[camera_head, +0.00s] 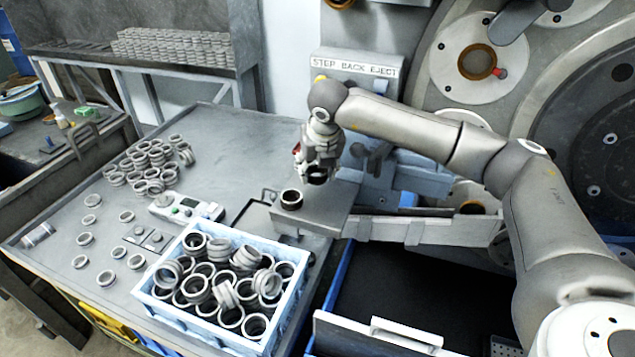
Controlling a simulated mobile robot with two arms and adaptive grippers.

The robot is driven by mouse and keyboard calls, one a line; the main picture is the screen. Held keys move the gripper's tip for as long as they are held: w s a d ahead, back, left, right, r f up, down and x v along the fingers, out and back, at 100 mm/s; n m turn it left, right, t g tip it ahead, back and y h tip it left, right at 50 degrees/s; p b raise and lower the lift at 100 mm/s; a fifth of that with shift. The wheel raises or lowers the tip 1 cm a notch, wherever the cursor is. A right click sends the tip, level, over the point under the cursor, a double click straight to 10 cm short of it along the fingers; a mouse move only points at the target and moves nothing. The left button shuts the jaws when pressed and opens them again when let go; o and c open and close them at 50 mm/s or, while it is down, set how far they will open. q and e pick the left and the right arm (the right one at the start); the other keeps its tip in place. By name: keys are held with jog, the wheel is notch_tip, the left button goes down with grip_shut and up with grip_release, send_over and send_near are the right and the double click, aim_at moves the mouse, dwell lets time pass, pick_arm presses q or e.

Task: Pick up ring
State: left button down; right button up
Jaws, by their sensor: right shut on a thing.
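My right gripper (317,172) comes in from the right and points down above a grey metal ledge (325,212). It is shut on a dark ring (316,179), which is partly hidden by the fingers. Another dark ring (291,199) sits on the left end of the ledge, just below and left of the gripper and apart from it. Many grey rings (222,279) lie jumbled in a light blue crate (172,314) on the table. My left gripper is not in view.
The metal table (225,130) holds a pile of rings (148,163), several scattered single rings and a small measuring device (186,208). The large grinder (600,130) stands behind my right arm. A dark bin (400,285) lies below the ledge.

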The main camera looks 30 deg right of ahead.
jog(key=s+a+r+b, duration=0.5)
jog(key=s+a+r, duration=0.35)
jog(key=s, duration=0.25)
jog(key=s+a+p, duration=0.1)
jog(key=s+a, duration=0.8)
jog(key=a, duration=0.1)
jog(key=shift+s+r, duration=0.25)
jog(key=shift+r, duration=0.2)
